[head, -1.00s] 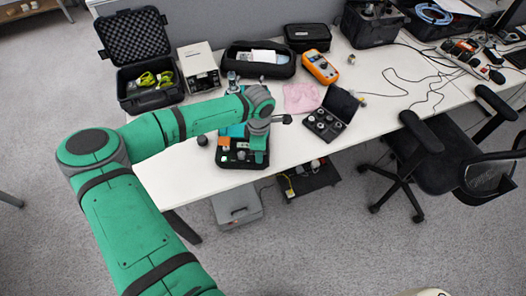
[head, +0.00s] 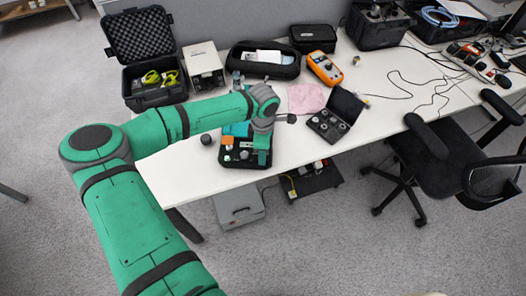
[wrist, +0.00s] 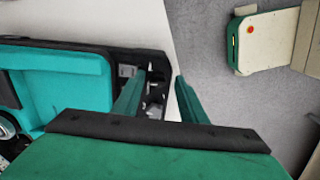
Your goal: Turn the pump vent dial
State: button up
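The teal pump unit in a black case (head: 230,163) sits near the table's front edge in the head view. Its teal body (wrist: 75,80) and black rim fill the left of the wrist view. My gripper (head: 262,163) points down over the case's right part. In the wrist view my gripper's (wrist: 159,76) two green fingers are apart, with a gap between them. The left finger overlaps the case's black right edge, where small grey and dark parts show. The right finger is over the floor beyond the table. I cannot make out the vent dial; my gripper may hide it.
A small dark round piece (head: 207,139) lies left of the case. An open box of round parts (head: 330,122), a pink cloth (head: 306,98) and an orange meter (head: 324,68) are to the right. A grey box (head: 238,206) stands on the floor below.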

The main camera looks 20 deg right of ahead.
notch_tip(320, 180, up, 10)
jog(key=shift+a+r, duration=0.15)
dwell(0.3)
jog(key=shift+w, duration=0.1)
jog(key=shift+c, duration=0.3)
